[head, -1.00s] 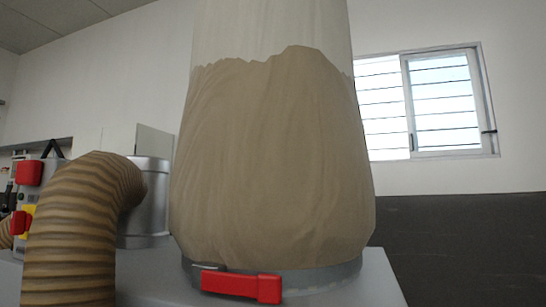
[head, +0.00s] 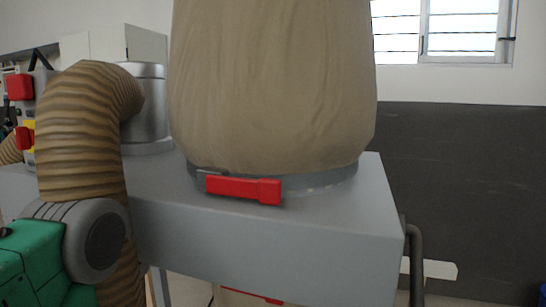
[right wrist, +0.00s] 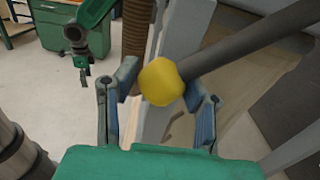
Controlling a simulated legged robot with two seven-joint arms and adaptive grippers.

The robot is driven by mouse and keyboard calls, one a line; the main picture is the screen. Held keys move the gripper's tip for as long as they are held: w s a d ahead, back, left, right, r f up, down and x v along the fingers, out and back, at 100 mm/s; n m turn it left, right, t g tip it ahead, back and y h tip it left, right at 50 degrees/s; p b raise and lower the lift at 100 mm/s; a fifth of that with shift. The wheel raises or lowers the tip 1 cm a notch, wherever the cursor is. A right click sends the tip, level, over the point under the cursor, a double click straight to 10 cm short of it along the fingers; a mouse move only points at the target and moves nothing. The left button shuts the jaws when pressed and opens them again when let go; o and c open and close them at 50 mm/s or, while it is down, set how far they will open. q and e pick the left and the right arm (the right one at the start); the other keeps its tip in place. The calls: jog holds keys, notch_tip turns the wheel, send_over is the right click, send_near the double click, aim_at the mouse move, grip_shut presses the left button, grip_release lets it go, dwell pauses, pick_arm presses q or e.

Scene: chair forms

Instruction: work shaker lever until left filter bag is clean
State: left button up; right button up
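The filter bag (head: 270,85) stands upright on a grey housing, its visible cloth coated tan-brown; its upper part is out of view. A grey band with a red latch (head: 243,188) rings its base. In the right wrist view a yellow knob (right wrist: 162,82) caps a dark lever bar (right wrist: 245,42). My right gripper (right wrist: 163,88) has its blue-padded fingers spread either side of the knob, with small gaps; contact is unclear. My green left arm shows at the lower left of the head view. A small dark shape (right wrist: 80,40), possibly my left gripper, is unclear.
A ribbed brown hose (head: 78,130) rises at the left, beside a metal duct (head: 146,105). The grey housing (head: 270,235) has a dark bent handle (head: 416,250) at its right. A green cabinet (right wrist: 58,22) stands on the floor at upper left in the wrist view.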

jog(key=shift+s+r, duration=0.15)
jog(key=shift+s, duration=0.05)
